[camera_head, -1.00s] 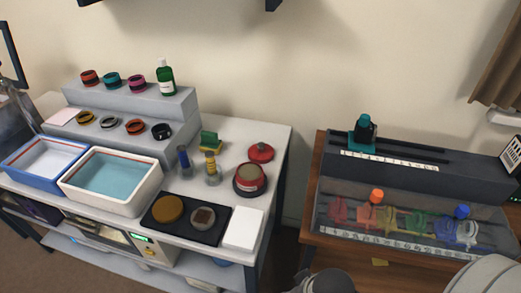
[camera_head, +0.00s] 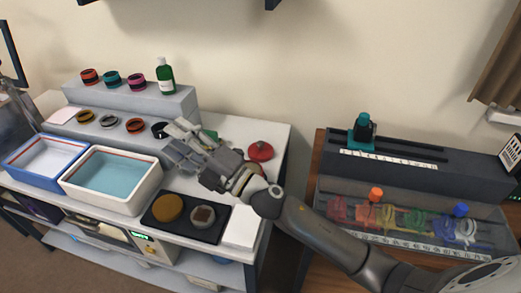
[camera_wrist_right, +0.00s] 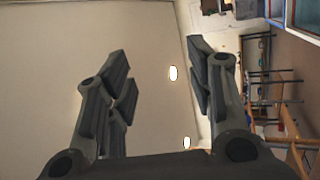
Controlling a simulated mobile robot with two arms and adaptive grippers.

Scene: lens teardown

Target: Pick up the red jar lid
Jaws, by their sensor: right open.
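The red jar lid (camera_head: 261,151) lies on the right part of the white table, near its back right corner. My right gripper (camera_head: 178,142) is open and empty above the table, to the left of the lid, with its fingers pointing left. My right wrist hides the red jar that stood in front of the lid. In the right wrist view my two fingers (camera_wrist_right: 163,85) are spread apart with nothing between them. My left gripper is not in view.
A black mat (camera_head: 160,230) with two round parts, a white pad (camera_head: 240,228) and a white tub (camera_head: 75,186) stand at the front. A grey stepped shelf (camera_head: 150,98) holds several rings and a green bottle (camera_head: 165,77). A second table with a dark rack (camera_head: 420,170) stands right.

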